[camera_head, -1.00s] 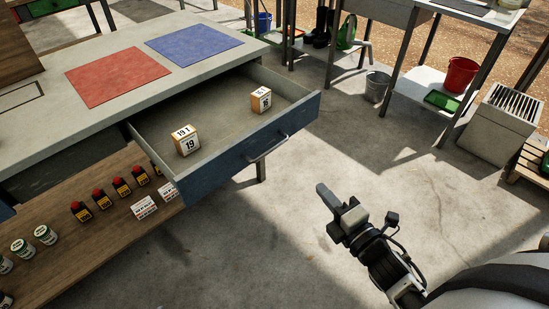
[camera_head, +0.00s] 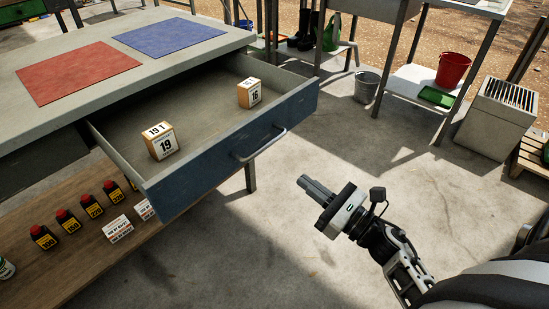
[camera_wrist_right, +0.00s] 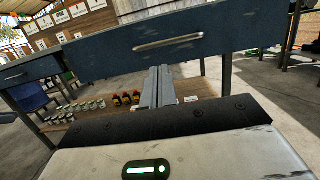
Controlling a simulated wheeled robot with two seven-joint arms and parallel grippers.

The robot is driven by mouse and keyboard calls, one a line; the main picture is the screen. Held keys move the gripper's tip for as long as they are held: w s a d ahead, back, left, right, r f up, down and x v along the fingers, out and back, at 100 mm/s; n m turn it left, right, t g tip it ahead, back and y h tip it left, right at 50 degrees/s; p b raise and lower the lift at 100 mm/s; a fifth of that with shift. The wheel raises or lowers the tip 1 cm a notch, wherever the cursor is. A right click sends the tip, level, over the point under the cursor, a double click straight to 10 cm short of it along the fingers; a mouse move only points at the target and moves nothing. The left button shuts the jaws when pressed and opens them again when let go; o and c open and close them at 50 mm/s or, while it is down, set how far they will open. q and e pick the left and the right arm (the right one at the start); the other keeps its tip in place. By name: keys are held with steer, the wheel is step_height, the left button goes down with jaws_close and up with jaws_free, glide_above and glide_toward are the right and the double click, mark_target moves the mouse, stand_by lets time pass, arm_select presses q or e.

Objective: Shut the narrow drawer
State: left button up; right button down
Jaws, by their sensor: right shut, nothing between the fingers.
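The open drawer (camera_head: 225,153) with a blue front and a metal bar handle (camera_head: 259,145) sticks out from under the worktop in the head view. Two numbered blocks stand in it: one marked 19 (camera_head: 160,141) and one marked 16 (camera_head: 249,93). My right gripper (camera_head: 304,182) is shut and empty, in front of the drawer and to the right of the handle, apart from it. In the right wrist view the blue drawer front (camera_wrist_right: 120,52) and its handle (camera_wrist_right: 168,42) show beyond the shut fingers (camera_wrist_right: 157,85). My left gripper is not in view.
The worktop (camera_head: 205,55) carries a red mat (camera_head: 78,72) and a blue mat (camera_head: 170,35). Several small bottles stand on the wooden shelf (camera_head: 60,280) below. A metal bucket (camera_head: 366,87) and a grey box (camera_head: 495,120) stand at the back right. The floor before the drawer is clear.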

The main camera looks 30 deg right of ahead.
steer(key=p+x, duration=0.1)
steer(key=x, duration=0.9)
steer(key=shift+f, duration=0.1)
